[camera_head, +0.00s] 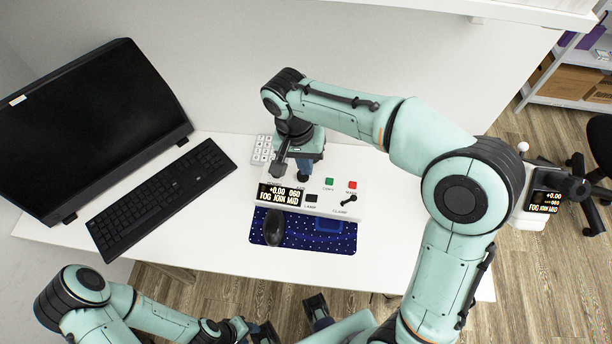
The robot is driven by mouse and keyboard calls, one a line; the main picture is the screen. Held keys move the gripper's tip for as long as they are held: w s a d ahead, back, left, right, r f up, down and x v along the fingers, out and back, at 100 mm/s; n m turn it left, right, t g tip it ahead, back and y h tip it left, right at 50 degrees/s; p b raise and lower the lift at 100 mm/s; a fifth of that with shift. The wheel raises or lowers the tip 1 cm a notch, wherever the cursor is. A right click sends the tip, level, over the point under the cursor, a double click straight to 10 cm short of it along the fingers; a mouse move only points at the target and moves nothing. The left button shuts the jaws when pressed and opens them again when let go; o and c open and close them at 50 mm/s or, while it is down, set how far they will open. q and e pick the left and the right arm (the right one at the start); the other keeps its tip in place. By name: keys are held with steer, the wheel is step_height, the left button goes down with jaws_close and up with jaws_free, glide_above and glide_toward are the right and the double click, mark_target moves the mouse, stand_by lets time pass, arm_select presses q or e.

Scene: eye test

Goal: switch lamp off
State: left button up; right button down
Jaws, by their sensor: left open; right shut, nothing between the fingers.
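A white control box (265,208) stands on the desk. Its lamp switch (311,198) is a small black switch above the word LAMP; I cannot tell its position. The box also bears a dark display with light text (280,195), a green button (329,182), a red button (352,185) and a black lever (349,200) marked CLAMP. My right gripper (304,176) is shut and empty, pointing down over the back of the box, behind and slightly left of the lamp switch. My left gripper (292,322) is open and empty at the bottom, in front of the desk.
A keyboard (160,197) and monitor (90,125) stand left. A white keypad (263,149) lies behind. A second display (546,202) is at right.

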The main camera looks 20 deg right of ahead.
mark_target(316, 201)
arm_select(q)
steer(key=shift+s+f+b, duration=0.55)
steer(key=shift+f+b, duration=0.25)
arm_select(e)
steer(key=f, duration=0.4)
steer(key=s+d+f, duration=0.1)
steer(key=f, duration=0.8)
steer(key=shift+s+d+f, duration=0.3)
steer(key=shift+s+d, duration=0.1)
